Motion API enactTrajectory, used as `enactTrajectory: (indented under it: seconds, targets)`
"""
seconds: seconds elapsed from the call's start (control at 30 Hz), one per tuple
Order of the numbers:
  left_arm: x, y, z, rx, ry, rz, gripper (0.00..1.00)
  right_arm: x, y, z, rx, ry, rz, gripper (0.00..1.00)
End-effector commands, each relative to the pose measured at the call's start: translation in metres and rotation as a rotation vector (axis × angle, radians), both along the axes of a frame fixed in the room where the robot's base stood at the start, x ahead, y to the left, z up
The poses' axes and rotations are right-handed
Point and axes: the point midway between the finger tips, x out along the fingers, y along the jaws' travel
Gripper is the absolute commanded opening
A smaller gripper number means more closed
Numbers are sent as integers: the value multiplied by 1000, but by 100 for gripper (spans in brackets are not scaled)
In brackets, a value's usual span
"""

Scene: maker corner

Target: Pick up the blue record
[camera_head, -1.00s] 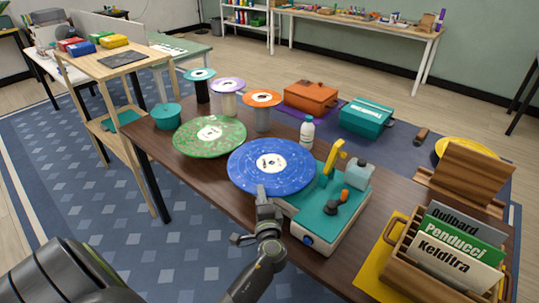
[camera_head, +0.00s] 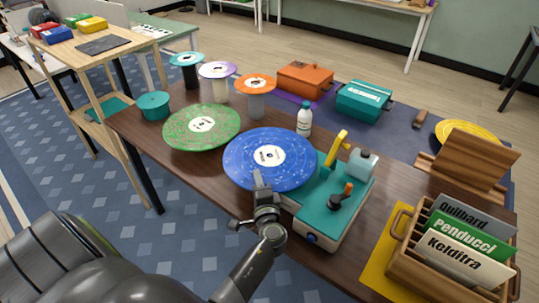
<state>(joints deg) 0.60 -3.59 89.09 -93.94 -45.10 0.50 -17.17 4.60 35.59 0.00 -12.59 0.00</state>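The blue record (camera_head: 242,157) has a white label and lies roughly flat on the dark table's near side. Its right part overlaps the teal-topped player (camera_head: 309,209) in the picture, and what bears it underneath is hidden. My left gripper (camera_head: 261,178) is at the record's near rim. One finger shows above the record's surface, and any finger below is hidden. I cannot tell whether it is open or shut on the rim. My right gripper is not in view.
A green record (camera_head: 180,131) lies left of the blue one. Spools, including an orange one (camera_head: 256,82), and a white bottle (camera_head: 304,119) stand behind. A yellow arm (camera_head: 337,148) rises from the player. A wooden sleeve crate (camera_head: 425,269) is at right.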

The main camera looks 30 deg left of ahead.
Motion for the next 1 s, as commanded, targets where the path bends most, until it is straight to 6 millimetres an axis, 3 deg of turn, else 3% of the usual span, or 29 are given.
enactTrajectory:
  seconds: [0.03,0.17,0.57,0.77,1.0]
  targets:
    - [0,0,0,0,0,0,17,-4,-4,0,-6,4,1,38]
    - [0,0,0,0,0,0,0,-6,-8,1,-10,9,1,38]
    - [0,0,2,1,-1,0,0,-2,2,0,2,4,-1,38]
    - [0,0,25,-1,-5,0,0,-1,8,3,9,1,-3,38]
    - [0,0,72,-2,-6,0,0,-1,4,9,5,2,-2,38]
